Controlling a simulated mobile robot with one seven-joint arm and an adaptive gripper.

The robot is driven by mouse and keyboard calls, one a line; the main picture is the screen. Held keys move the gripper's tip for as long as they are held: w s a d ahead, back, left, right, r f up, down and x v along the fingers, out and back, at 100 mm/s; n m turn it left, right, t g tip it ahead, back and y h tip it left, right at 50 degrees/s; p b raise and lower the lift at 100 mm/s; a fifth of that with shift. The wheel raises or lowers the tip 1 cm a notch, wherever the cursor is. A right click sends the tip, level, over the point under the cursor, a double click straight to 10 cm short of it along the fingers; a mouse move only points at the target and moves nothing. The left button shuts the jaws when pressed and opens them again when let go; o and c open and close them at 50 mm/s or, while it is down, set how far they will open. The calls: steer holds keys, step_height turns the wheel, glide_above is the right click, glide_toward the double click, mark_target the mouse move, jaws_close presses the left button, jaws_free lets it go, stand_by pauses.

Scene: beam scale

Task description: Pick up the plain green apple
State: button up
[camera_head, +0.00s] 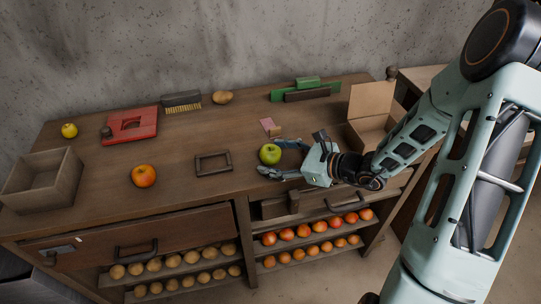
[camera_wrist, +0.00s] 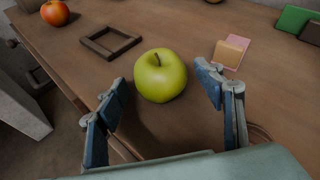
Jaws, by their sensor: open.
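The plain green apple (camera_head: 270,154) stands on the wooden counter near its front edge, right of a small dark frame. In the wrist view the green apple (camera_wrist: 160,75) sits upright with its stem up, between and just beyond my fingertips. My gripper (camera_head: 281,158) reaches in from the right, low over the counter. In the wrist view my gripper (camera_wrist: 158,86) is open, with one blue-padded finger on each side of the apple. A gap shows between the apple and each finger.
The dark frame (camera_head: 213,163) and an orange-red fruit (camera_head: 144,176) lie to the left. A pink card with a tan block (camera_head: 274,132) lies behind the apple. A cardboard box (camera_head: 370,110) stands at the right. A yellow-green fruit (camera_head: 69,130) is far left.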

steer(key=c, duration=1.3)
steer(key=shift+r, duration=0.15)
